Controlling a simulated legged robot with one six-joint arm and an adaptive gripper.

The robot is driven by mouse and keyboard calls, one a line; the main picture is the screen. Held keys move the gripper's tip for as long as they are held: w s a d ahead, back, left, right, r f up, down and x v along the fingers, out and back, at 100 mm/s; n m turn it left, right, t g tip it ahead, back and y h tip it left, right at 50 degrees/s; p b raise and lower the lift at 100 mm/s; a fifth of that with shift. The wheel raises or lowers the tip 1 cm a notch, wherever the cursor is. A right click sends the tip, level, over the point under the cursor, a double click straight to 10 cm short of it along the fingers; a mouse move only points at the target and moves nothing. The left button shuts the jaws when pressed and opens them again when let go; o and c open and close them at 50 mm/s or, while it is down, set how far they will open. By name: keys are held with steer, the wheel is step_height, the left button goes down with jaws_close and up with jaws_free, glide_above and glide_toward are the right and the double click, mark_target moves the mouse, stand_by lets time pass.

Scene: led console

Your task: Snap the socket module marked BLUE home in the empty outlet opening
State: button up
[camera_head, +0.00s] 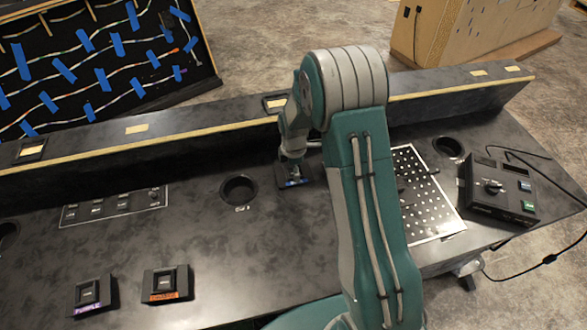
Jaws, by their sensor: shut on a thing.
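My gripper (292,160) points down over the console deck, just in front of the raised ledge and left of my forearm. It is shut on the dark socket module (293,183), whose blue label strip faces front. The module is low, at or just above the deck; I cannot tell whether it touches. On the ledge top, a black-framed outlet (273,103) sits behind my gripper, partly hidden by my arm. Another black-framed outlet (31,150) is at the far left. I cannot tell which opening is empty.
Modules with a purple label (93,295) and an orange label (167,284) stand at front left. A round cup hole (239,189), a switch panel (114,206), a perforated plate (424,195) and a black control box (499,190) surround the area. The front middle deck is clear.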

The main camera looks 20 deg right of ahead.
steer(key=shift+f, duration=0.3)
stand_by(0.7)
steer(key=o, duration=1.1)
steer(key=shift+o, duration=0.2)
step_height(320, 180, up, 12)
